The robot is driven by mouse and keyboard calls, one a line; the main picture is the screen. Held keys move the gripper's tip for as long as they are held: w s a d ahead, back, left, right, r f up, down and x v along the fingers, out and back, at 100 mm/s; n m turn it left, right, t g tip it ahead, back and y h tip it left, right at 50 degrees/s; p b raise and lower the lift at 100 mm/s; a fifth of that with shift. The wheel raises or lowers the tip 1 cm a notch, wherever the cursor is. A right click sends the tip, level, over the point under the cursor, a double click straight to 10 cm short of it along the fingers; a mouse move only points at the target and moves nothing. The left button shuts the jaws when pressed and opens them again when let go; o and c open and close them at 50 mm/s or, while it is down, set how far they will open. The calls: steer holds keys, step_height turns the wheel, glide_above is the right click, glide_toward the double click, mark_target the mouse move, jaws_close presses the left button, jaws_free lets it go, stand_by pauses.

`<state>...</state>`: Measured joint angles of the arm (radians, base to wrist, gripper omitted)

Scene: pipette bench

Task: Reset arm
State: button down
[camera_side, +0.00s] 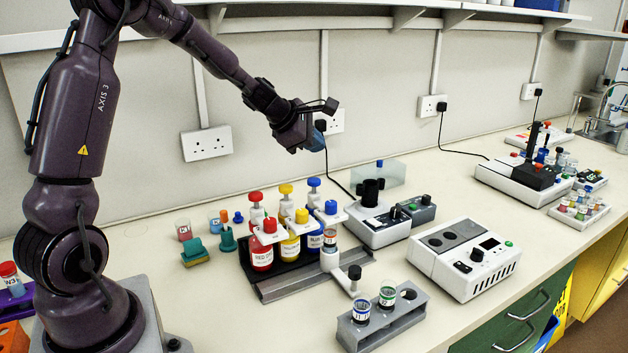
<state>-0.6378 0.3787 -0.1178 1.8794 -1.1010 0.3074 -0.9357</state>
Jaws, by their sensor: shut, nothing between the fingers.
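My arm reaches in from the left. My gripper (318,141) hangs high over the back of the bench, in front of the wall socket. It is shut, small in this view, with no object seen in it. Nothing on the bench touches it. Below it and to the left stand bottles with red (262,250), yellow (291,245) and blue (315,236) labels, in a dark rack with white holders.
A grey rack (408,318) with two small vials stands at the front. A white device (463,262) and a grey device with a black knob (379,226) stand to the right. Further right are another device (522,180) and a vial rack (579,211). Bench space (440,170) at the back is clear.

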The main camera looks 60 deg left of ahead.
steer(key=shift+d+m, duration=0.15)
steer(key=shift+m, duration=0.25)
steer(key=s+d+r+m+g, duration=0.1)
steer(key=s+d+r+m, duration=0.3)
steer(key=s+d+m, duration=0.6)
steer(key=s+d+r+m+g+h, duration=0.1)
steer(key=s+d+r+m, duration=0.3)
steer(key=s+d+m, duration=0.6)
steer(key=shift+s+d+m+g, duration=0.35)
steer(key=shift+s+m+g, duration=0.45)
steer(key=shift+s+m, duration=2.5)
